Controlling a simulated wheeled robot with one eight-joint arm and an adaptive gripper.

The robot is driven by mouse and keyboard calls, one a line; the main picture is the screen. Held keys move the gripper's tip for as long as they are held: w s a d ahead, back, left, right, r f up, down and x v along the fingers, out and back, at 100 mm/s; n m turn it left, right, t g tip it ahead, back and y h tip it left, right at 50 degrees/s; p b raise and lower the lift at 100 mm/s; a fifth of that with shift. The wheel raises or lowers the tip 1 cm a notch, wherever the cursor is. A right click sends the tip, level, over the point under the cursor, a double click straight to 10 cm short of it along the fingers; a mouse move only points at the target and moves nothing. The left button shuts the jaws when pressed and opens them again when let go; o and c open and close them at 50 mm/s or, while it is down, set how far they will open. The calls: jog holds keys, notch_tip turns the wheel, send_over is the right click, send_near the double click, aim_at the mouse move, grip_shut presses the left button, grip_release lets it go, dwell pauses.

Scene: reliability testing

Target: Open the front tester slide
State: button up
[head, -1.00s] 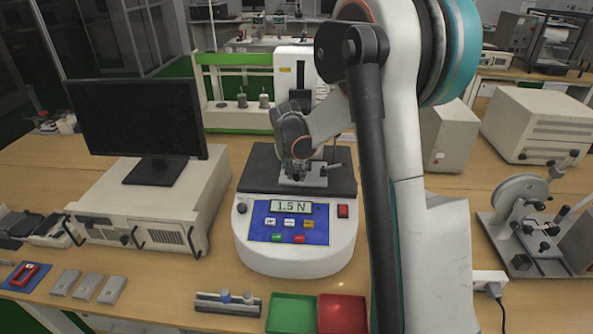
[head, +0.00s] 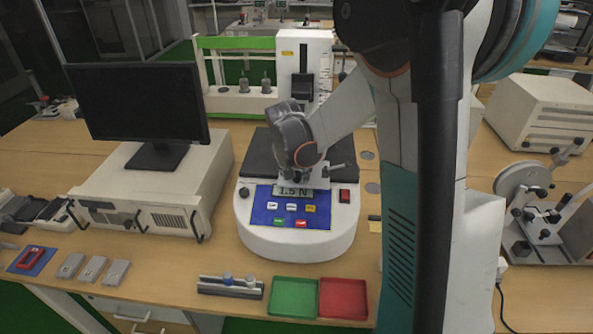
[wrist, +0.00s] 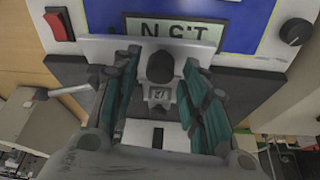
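The front tester (head: 297,235) is a white rounded machine with a blue panel and a display reading 1.5 N. Its slide is a pale plate (head: 318,178) with a side handle, at the front of the dark top, its front edge against the display's upper edge. In the wrist view the slide's plate (wrist: 210,50) crosses below the display, with a dark knob (wrist: 160,68) standing on it. My gripper (wrist: 160,62) has one finger on each side of this knob, close to it; contact itself is hard to see. In the head view the wrist hides the fingers.
A monitor (head: 137,102) on a beige unit stands left. Green (head: 293,312) and red (head: 343,314) trays and a small holder (head: 230,292) lie in front. A white test stand (head: 298,75) is behind; a wheel device (head: 525,200) stands right.

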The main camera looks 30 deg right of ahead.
dwell(0.3)
jog(key=v, duration=1.2)
jog(key=s+a+n+t+y, duration=0.1)
jog(key=s+a+n, duration=0.2)
jog(key=s, duration=0.4)
jog(key=s+a+n+t+y+b, duration=0.1)
jog(key=s+a+n, duration=0.2)
jog(key=s+a, duration=0.2)
jog(key=s+a+n+t+y, duration=0.1)
jog(key=s+a+n+t, duration=0.1)
jog(key=s, duration=0.7)
jog(key=shift+s+a+n, duration=0.25)
jog(key=shift+a+n, duration=0.25)
jog(key=shift+a, duration=0.45)
